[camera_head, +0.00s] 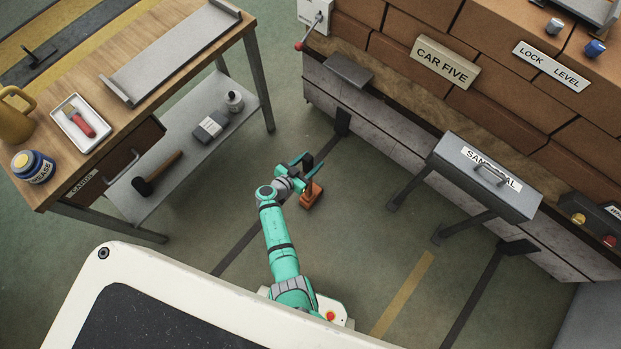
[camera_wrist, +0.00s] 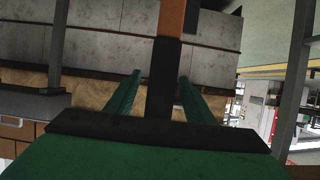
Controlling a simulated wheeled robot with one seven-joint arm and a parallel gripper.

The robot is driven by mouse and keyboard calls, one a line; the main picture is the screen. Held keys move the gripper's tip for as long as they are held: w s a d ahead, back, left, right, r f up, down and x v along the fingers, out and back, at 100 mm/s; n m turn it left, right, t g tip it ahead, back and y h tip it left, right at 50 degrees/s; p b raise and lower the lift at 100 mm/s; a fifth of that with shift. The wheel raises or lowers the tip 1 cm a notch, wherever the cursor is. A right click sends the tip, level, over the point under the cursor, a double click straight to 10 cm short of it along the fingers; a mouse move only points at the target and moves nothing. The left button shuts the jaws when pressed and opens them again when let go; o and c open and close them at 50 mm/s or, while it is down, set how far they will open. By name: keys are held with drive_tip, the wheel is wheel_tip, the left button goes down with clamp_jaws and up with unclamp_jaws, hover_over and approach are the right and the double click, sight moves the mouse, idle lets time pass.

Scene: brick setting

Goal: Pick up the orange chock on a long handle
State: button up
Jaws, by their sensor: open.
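The orange chock (camera_head: 312,197) rests on the floor just past my arm's end, with its dark handle (camera_head: 307,163) standing up. My gripper (camera_head: 310,170) is open at the handle. In the wrist view the two green fingers of my gripper (camera_wrist: 160,78) lie on either side of the black handle (camera_wrist: 162,72), with a gap showing on both sides. The orange part (camera_wrist: 171,18) of the chock shows at the top of that view. Where the handle meets the chock is partly hidden by my gripper in the head view.
A wooden workbench (camera_head: 185,15) with a lower shelf (camera_head: 190,165) stands at left. A brick-loaded car (camera_head: 395,60) lines the right, with a grey sand box (camera_head: 450,150) on its side. The floor around the chock is mostly clear.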

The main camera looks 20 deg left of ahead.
clamp_jaws()
idle(1.3)
drive_tip(key=shift+a+r, duration=0.1)
drive_tip(key=shift+r, duration=0.05)
